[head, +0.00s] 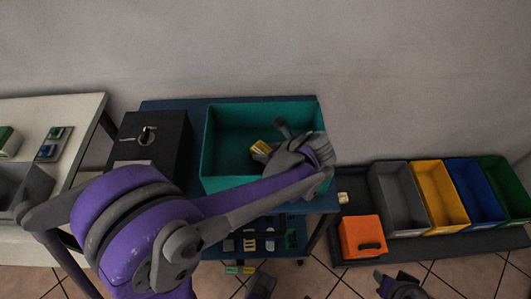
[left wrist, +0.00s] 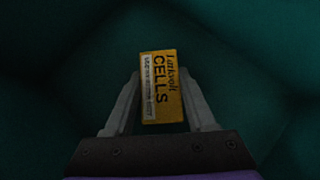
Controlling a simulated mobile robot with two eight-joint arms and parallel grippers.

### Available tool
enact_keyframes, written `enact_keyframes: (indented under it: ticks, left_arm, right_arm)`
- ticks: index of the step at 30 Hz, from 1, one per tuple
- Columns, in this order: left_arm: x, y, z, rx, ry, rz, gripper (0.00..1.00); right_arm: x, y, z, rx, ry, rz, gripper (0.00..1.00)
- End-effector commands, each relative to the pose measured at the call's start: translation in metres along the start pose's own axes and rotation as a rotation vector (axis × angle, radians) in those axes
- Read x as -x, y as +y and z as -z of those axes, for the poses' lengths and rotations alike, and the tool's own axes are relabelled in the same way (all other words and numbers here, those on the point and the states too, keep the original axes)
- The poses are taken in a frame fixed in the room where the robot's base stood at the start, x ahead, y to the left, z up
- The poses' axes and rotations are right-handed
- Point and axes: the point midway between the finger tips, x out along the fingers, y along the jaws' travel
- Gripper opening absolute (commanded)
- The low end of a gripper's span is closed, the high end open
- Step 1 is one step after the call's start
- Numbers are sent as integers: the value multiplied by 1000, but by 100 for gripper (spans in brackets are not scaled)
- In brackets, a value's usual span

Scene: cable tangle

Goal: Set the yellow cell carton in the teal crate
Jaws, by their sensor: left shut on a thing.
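The yellow cell carton (left wrist: 162,88) is between the two fingers of my left gripper (left wrist: 158,100) in the left wrist view, with its "CELLS" label facing the camera. In the head view the carton (head: 260,149) shows at the tip of my left gripper (head: 268,154), over the inside of the teal crate (head: 209,150). The gripper is shut on the carton. Teal surfaces fill the background of the left wrist view. I cannot tell whether the carton touches the crate floor. My right gripper (head: 398,286) shows in part at the bottom edge of the head view, away from the crate.
A black box with a knob (head: 150,145) stands left of the crate on the blue table (head: 170,104). To the right are grey (head: 398,190), yellow (head: 440,190), blue and green bins, with an orange box (head: 361,238) in front. A pale table (head: 80,110) stands at the far left.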

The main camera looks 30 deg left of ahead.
Motion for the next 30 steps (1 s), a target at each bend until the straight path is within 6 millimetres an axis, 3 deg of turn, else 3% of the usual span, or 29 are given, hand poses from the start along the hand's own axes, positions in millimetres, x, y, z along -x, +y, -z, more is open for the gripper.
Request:
enact_keyframes:
  ticks: [12,13,18,30]
  left_arm:
    - [-8,0,8,-1,0,0,0]
    - [-8,0,8,-1,0,0,57]
    - [-7,0,7,0,0,0,86]
    - [1,0,4,-2,0,1,86]
  right_arm:
    - [-4,0,-2,0,-2,0,45]
    - [-5,0,-2,0,-2,0,45]
    - [-4,0,-2,0,-1,0,45]
    - [0,0,0,0,0,0,45]
